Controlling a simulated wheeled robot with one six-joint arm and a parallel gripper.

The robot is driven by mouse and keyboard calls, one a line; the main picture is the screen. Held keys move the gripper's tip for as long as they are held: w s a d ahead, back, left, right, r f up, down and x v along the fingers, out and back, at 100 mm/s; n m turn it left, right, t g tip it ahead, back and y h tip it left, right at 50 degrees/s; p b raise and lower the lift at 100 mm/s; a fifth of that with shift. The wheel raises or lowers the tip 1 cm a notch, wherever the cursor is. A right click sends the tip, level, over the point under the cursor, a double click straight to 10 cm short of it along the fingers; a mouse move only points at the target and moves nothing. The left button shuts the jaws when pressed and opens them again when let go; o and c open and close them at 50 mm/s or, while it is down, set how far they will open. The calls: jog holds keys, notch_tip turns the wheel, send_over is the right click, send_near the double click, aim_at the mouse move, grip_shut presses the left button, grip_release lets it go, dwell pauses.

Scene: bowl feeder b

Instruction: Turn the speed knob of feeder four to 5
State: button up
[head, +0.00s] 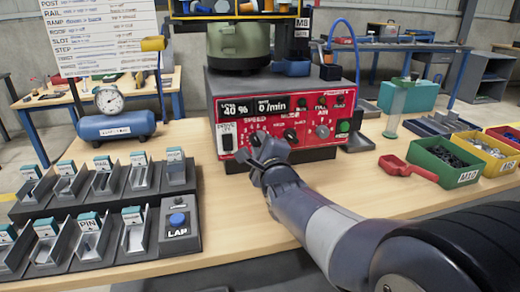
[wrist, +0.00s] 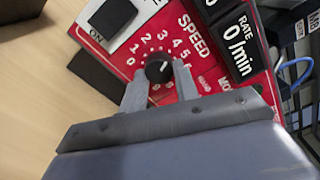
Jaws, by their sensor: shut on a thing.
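The red control panel (head: 290,120) of the feeder faces me at the table's middle. In the wrist view, the black round speed knob (wrist: 158,67) sits inside a printed arc of numbers under the word SPEED. My gripper (head: 262,150) reaches the panel at the SPEED scale and hides most of the knob in the head view. In the wrist view its two fingers (wrist: 159,80) are on either side of the knob, shut on it. I cannot clearly read the knob's pointer. The panel's display (head: 254,106) shows 40 % and 0/min; the rate also shows in the wrist view (wrist: 238,45).
A green bowl (head: 238,40) stands on the feeder. More knobs and a green button (head: 344,127) are to the gripper's right. A black tray rack (head: 100,190) with a blue LAP button lies left. Parts bins (head: 443,165) and a red scoop (head: 408,169) lie right.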

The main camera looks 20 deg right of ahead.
jog(key=m, duration=0.3)
jog(key=shift+f+m+b, duration=0.1)
jog(key=shift+m+b, duration=0.2)
jog(key=shift+b, duration=0.05)
jog(key=shift+m+b, duration=0.3)
jog(key=shift+m, duration=1.6)
jog(key=o, duration=1)
jog(key=s+p, duration=0.2)
jog(key=s, duration=0.8)
jog(key=shift+s, duration=0.4)
